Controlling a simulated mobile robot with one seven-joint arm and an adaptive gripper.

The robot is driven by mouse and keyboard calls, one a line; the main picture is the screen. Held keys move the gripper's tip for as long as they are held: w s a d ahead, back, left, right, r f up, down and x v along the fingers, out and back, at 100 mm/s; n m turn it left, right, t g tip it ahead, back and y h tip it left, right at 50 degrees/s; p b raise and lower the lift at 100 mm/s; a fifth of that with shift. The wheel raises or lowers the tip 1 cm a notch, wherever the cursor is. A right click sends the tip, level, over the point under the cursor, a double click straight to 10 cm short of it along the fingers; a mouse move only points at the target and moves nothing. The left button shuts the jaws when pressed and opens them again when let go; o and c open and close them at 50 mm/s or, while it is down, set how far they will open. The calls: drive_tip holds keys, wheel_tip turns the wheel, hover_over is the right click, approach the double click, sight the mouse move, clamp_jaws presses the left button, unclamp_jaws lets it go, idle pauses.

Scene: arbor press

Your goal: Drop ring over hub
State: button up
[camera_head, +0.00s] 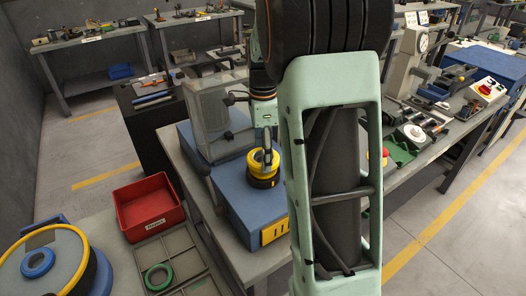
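A yellow ring (257,158) is at the top of a dark round part (263,180), which looks like the hub, on a blue machine base (222,180). From this angle I cannot tell whether the ring rests on the hub or is held just above it. My gripper (267,158) points down, with its fingers at the ring and overlapping it in the picture. The fingers show nearly edge-on and small, so their gap is hidden. A green ring (147,279) lies in a grey divided tray (174,243). A blue ring (37,277) lies at the lower left.
A clear guard (213,115) stands on the machine just behind the hub. A red bin (148,207) is beside the grey tray. A bench (440,130) with tools and a red button box (488,90) is at right. My arm hides much of the centre right.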

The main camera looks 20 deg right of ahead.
drive_tip(key=shift+f+b, duration=0.55)
drive_tip(key=shift+f, duration=0.4)
drive_tip(key=o, duration=1.4)
drive_tip(key=shift+c, duration=0.2)
wheel_tip(320, 180, up, 12)
